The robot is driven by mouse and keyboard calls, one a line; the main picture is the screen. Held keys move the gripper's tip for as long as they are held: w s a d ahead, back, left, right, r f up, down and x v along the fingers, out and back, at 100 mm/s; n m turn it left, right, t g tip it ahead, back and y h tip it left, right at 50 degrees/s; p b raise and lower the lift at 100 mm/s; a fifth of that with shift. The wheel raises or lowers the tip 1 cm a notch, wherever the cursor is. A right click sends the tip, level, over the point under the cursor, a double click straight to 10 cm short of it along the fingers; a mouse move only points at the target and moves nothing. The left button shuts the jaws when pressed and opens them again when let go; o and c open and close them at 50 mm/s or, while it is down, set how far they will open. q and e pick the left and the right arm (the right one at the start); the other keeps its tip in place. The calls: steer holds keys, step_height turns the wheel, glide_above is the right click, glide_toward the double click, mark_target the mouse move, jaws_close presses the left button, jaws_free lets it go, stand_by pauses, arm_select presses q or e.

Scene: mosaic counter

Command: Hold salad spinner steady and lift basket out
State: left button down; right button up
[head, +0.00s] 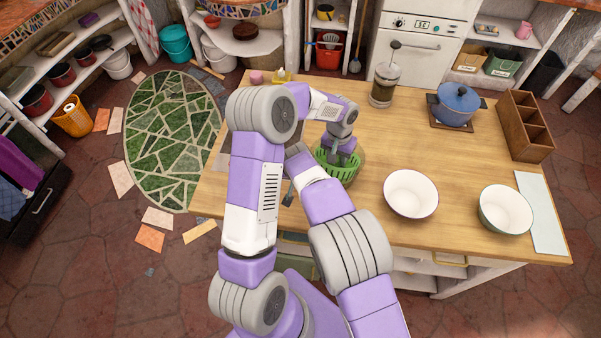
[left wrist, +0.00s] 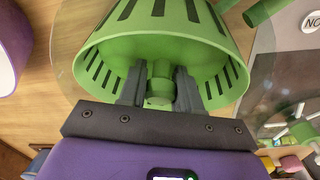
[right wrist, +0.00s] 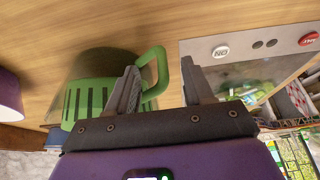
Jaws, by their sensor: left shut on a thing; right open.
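The green slotted basket (head: 336,172) of the salad spinner is on the wooden counter, partly hidden by my arms. My left gripper (head: 342,156) reaches down into it from above. In the left wrist view the basket (left wrist: 165,48) is around my left gripper (left wrist: 160,88), whose fingers are shut on its green centre post (left wrist: 160,92). A clear bowl rim (left wrist: 62,45) shows around the basket. In the right wrist view my right gripper (right wrist: 162,72) is open beside the basket (right wrist: 84,100). A green loop handle (right wrist: 160,62) is close to its left finger; contact is unclear.
Two white bowls (head: 411,194) (head: 506,210), a blue pot (head: 457,102), a glass press (head: 383,86) and a wooden divided box (head: 525,128) stand to the right. A grey panel with buttons (right wrist: 240,52) lies beside the basket. Counter between the press and bowls is clear.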

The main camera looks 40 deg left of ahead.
steer(key=shift+w+a+f, duration=0.15)
steer(key=shift+w+f, duration=0.1)
steer(key=shift+f, duration=0.4)
jaws_close()
jaws_free()
steer(key=c, duration=0.8)
steer(key=shift+c, duration=0.2)
steer(key=shift+w, duration=0.1)
stand_by(0.5)
